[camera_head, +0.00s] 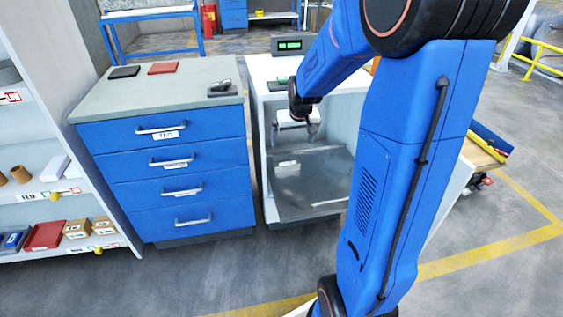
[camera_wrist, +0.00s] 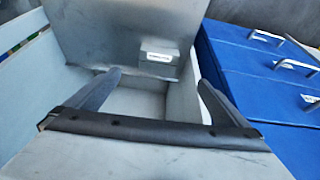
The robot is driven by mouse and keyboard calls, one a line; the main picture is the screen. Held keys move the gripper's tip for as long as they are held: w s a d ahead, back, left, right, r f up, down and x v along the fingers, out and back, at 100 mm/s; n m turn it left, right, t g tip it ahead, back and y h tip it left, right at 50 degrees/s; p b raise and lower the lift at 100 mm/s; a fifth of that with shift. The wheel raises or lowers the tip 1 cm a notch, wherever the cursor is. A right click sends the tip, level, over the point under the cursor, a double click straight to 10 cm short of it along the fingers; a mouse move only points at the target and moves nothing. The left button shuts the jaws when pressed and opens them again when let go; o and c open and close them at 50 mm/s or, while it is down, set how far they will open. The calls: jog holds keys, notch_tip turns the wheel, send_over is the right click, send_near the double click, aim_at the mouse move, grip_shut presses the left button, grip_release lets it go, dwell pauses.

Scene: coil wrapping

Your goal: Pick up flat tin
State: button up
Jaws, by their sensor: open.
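A small grey box with a white label, which looks like the flat tin (camera_wrist: 158,66), sits by the steel panel (camera_wrist: 105,35) in the wrist view. It also shows as a small pale shape in the head view (camera_head: 287,170), low in the open-fronted cabinet (camera_head: 262,150). My gripper (camera_wrist: 159,79) is open and empty, its two dark fingers spread apart. In the wrist view the tin appears beyond the fingertips, between them and not touched. In the head view my gripper (camera_head: 302,130) is above the tin, at the cabinet's opening. The label's text is too small to read.
A blue drawer unit (camera_head: 185,185) stands left of the cabinet, with a black and a red flat item (camera_head: 163,68) on top. A shelf (camera_head: 60,195) with boxes is at far left. A display (camera_head: 290,45) stands on the cabinet. The floor in front is clear.

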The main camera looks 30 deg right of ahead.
jog(key=w+f, duration=0.1)
send_near(287, 160)
notch_tip(287, 160, down, 3)
jog(key=shift+w+a+f, duration=0.1)
jog(key=shift+a, duration=0.05)
jog(key=shift+w+x, duration=0.2)
jog(key=shift+x, duration=1.15)
jog(key=shift+w+x, duration=0.2)
jog(key=shift+x, duration=1.2)
jog(key=shift+r, duration=0.25)
jog(key=c, duration=1.1)
